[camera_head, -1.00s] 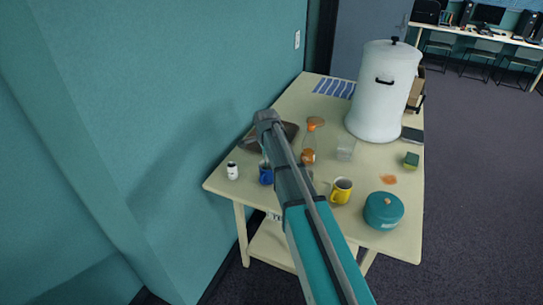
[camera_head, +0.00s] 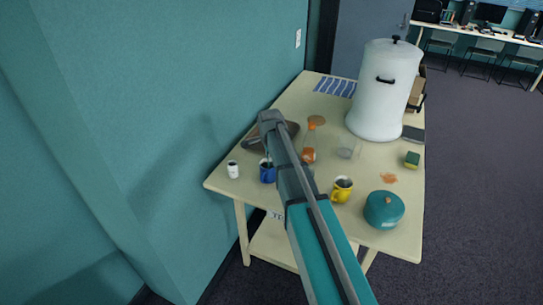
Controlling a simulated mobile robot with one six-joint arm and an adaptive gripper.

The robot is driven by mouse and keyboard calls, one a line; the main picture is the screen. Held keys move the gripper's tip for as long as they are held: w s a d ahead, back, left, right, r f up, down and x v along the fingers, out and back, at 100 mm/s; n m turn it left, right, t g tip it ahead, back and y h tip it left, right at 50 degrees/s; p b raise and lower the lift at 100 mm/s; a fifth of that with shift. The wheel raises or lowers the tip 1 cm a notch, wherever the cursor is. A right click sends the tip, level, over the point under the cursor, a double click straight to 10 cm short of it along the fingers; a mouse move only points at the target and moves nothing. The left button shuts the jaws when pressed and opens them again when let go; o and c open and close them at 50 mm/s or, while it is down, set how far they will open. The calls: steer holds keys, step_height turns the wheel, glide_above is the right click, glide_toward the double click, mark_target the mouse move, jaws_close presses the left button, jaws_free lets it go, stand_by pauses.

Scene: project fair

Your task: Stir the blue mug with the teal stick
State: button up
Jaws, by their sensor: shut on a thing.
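The blue mug (camera_head: 267,173) stands upright near the left front of the table, partly covered on its right by my arm. My gripper (camera_head: 268,152) is at the far end of my arm, just above the mug, small and mostly hidden. It is shut on a thin thing that comes down to the mug's mouth. This fits the teal stick, but its colour and how deep its tip is inside cannot be made out.
A small white jar (camera_head: 233,170) is left of the mug, a brown tray (camera_head: 257,137) behind it. An orange-capped bottle (camera_head: 309,150), yellow mug (camera_head: 342,190), teal pot (camera_head: 384,210), sponge (camera_head: 412,160) and large white urn (camera_head: 383,90) stand to the right. A wall borders the left.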

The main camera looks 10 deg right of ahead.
steer(key=shift+r, duration=0.15)
step_height(320, 180, up, 8)
steer(key=s+p, duration=0.1)
steer(key=p, duration=0.7)
steer(key=shift+s+r+p, duration=0.25)
steer(key=shift+s+p, duration=0.15)
stand_by(0.4)
steer(key=shift+a, duration=0.1)
stand_by(0.9)
